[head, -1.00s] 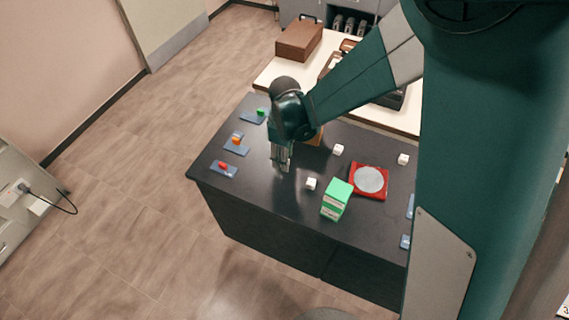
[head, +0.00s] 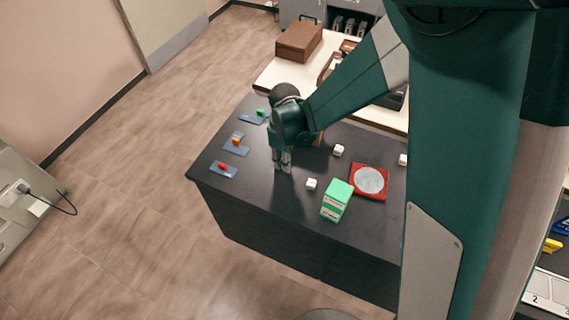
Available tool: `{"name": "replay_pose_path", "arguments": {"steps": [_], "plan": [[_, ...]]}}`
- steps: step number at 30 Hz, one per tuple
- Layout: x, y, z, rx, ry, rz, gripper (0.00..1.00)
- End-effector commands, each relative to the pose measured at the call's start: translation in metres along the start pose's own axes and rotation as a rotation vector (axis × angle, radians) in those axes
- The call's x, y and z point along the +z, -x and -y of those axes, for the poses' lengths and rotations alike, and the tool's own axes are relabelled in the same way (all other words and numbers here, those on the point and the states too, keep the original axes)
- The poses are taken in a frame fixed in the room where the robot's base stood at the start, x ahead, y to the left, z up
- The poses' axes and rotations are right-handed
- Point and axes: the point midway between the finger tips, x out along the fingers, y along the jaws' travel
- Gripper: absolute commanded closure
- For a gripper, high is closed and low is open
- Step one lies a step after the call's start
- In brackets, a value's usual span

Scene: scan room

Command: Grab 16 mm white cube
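Three small white cubes lie on the dark table (head: 255,215). One white cube (head: 311,184) is near the middle, left of a green box. Another white cube (head: 338,150) is farther back. A third white cube (head: 402,160) is at the right, partly hidden by my arm. I cannot tell which one is 16 mm. My gripper (head: 283,168) points down over the table, to the left of the middle cube and apart from it. Its fingers are too small to tell whether they are open or shut. No cube shows between them.
A green box (head: 337,199) and a red scale with a round plate (head: 369,182) stand close to the middle cube. Blue cards with a red piece (head: 223,167), an orange piece (head: 237,140) and a green piece (head: 260,112) line the left side. A brown box (head: 299,41) is behind.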

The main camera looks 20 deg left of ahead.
Motion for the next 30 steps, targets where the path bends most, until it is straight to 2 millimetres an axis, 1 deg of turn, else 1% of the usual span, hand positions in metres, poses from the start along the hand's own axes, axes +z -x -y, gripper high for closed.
{"name": "replay_pose_path", "arguments": {"steps": [11,17,23,30], "plan": [[0.0,0.0,0.0,0.0,0.0,0.0,0.91],[0.0,0.006,0.0,0.0,0.0,0.0,0.91],[0.0,0.023,0.0,0.0,0.0,0.0,0.91],[0.0,0.056,0.0,0.0,0.0,0.0,0.91]]}}
